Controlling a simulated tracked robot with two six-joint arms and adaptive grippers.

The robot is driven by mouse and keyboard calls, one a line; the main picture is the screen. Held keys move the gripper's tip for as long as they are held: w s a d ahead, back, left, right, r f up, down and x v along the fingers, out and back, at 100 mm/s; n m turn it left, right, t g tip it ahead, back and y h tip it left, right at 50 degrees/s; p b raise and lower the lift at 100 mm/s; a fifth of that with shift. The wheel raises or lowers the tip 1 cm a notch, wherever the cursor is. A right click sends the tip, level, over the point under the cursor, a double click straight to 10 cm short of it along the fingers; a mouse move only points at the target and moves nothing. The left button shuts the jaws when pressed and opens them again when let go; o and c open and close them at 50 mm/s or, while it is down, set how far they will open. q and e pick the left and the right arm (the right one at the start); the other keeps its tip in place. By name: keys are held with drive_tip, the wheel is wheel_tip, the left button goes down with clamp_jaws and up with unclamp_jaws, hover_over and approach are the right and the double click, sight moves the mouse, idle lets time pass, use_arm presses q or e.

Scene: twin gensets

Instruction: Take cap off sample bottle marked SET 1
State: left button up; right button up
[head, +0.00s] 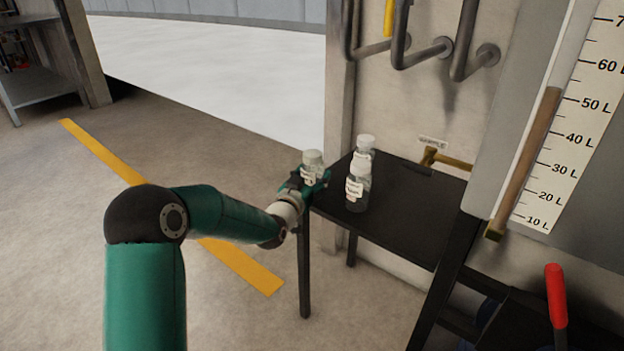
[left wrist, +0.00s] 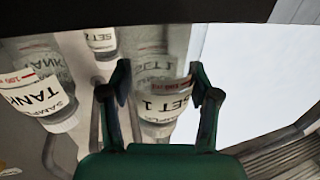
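My left gripper (head: 305,182) is at the left edge of the small black table, its fingers on both sides of a clear bottle (head: 313,165) with a pale cap. In the left wrist view the fingers (left wrist: 160,90) close on this bottle (left wrist: 155,85), whose label reads SET 1. The bottle appears held off the table, beyond its left edge. Its cap (left wrist: 157,130) is on. Two more capped bottles stand on the table, a rear one (head: 365,147) and a front one (head: 357,188). The left wrist view also shows a TANK bottle (left wrist: 40,92) and another labelled bottle (left wrist: 101,42). My right gripper is out of view.
The black table (head: 400,215) has free room at its front and right. A brass tap (head: 431,157) below a SAMPLE sign sticks out from the wall above it. Pipes (head: 405,50), a litre scale (head: 570,130) and a red-handled lever (head: 556,295) are to the right.

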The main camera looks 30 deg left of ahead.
use_arm(q)
drive_tip(key=c, duration=0.6)
wheel_tip(320, 180, up, 20)
drive_tip(key=p, duration=0.6)
drive_tip(key=o, duration=0.7)
clamp_jaws()
